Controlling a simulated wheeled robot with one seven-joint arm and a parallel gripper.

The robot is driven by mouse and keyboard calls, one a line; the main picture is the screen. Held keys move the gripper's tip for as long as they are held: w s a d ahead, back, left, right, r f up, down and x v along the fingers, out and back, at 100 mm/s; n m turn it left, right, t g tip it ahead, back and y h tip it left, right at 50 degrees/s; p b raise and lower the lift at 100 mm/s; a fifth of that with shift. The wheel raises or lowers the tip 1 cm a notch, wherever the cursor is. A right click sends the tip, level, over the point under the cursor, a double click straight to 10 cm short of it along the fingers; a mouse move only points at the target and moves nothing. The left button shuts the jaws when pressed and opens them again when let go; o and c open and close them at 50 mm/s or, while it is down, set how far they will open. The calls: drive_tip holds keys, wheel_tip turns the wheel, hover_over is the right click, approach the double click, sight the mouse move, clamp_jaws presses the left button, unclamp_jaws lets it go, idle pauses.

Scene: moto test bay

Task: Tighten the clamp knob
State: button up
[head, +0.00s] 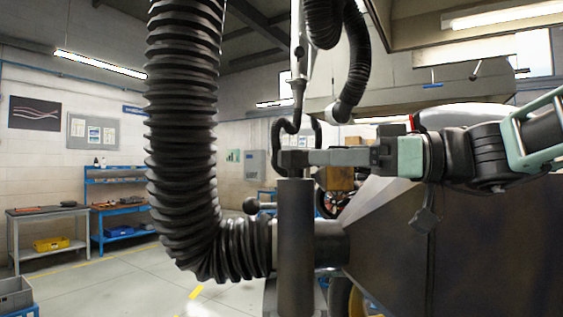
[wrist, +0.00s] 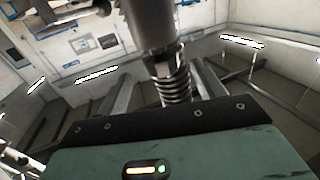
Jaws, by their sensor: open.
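A dark upright post (head: 295,235) stands in the middle of the head view. A black ball-ended knob (head: 250,205) sticks out left of it on a short stem; it looks like the clamp knob. My gripper (head: 285,160) reaches in from the right, level, just above the post top and higher than the knob, apart from it. In the wrist view, my gripper (wrist: 165,88) has its two fingers spread, with nothing held. The post (wrist: 150,20) enters from the top edge there, and a dark round end (wrist: 103,8), perhaps the knob, is cut off at upper left.
A large ribbed black hose (head: 185,110) hangs left of the post and bends toward it. A thin rod (head: 298,50) and a smaller hose (head: 358,70) hang above my gripper. A big dark hood (head: 480,245) fills the lower right. Workbenches (head: 48,212) stand far left.

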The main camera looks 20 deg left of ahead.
sight(283, 158)
drive_tip(key=a+p, duration=0.1)
drive_tip(key=a, duration=0.1)
drive_tip(key=a+p, duration=0.1)
drive_tip(key=a, duration=0.1)
drive_tip(key=a+p, duration=0.2)
drive_tip(key=shift+s+a+r, duration=0.25)
drive_tip(key=shift+a, duration=0.1)
drive_tip(key=shift+a+f, duration=0.1)
drive_tip(key=shift+a, duration=0.2)
drive_tip(key=shift+f, duration=0.1)
drive_tip(key=c, duration=1)
